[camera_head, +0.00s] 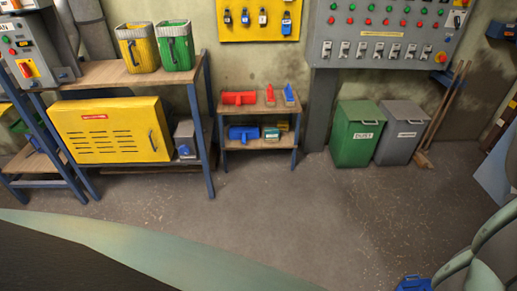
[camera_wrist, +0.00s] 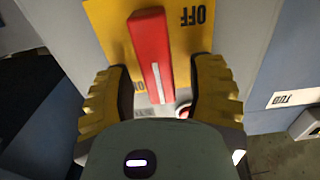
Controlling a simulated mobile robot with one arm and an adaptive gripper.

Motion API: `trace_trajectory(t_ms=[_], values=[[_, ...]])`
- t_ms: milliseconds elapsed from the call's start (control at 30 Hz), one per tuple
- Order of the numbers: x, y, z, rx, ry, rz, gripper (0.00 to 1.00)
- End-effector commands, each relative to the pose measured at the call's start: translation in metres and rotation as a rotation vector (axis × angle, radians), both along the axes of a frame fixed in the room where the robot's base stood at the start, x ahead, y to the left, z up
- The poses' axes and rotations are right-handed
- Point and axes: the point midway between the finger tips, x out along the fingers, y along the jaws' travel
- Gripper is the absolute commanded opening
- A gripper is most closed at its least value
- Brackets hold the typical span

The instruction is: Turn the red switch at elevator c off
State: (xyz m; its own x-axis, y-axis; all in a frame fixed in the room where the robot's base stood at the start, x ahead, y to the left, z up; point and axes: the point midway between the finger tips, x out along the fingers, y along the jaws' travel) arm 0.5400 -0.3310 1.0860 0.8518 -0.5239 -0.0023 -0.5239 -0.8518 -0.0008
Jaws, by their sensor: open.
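In the wrist view a red switch handle (camera_wrist: 150,55) with a white stripe sits on a yellow plate (camera_wrist: 112,25). The handle lies nearly upright in the picture, its top leaning slightly left. The word OFF, upside down, is right of its upper part; a partly hidden label, seemingly ON, is beside its lower part. My gripper (camera_wrist: 160,75) is open, with one yellow-padded finger on each side of the handle. I see gaps between fingers and handle. The handle's lower end is close to my gripper's body. No elevator letter is readable here.
In the head view a grey control box (camera_head: 30,50) with a red switch on yellow stands at the far left. A blue-framed bench holds two buckets (camera_head: 155,47) above a yellow cabinet (camera_head: 112,130). A green bin (camera_head: 357,135) stands at the back wall. The middle floor is clear.

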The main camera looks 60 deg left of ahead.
Motion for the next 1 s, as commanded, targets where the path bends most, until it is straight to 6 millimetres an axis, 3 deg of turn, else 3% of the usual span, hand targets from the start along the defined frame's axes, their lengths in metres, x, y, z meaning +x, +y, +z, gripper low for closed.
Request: trace_trajectory(t_ms=[300, 333, 900, 1000], values=[[0.0035, 0.0007, 0.0005, -0.001, -0.002, 0.006, 0.55], [0.0033, 0.0006, 0.0005, -0.001, -0.002, 0.006, 0.6], [0.0025, 0.0001, 0.0006, -0.001, -0.002, 0.004, 0.01], [0.0025, 0.0001, 0.0005, -0.001, -0.002, 0.003, 0.0]])
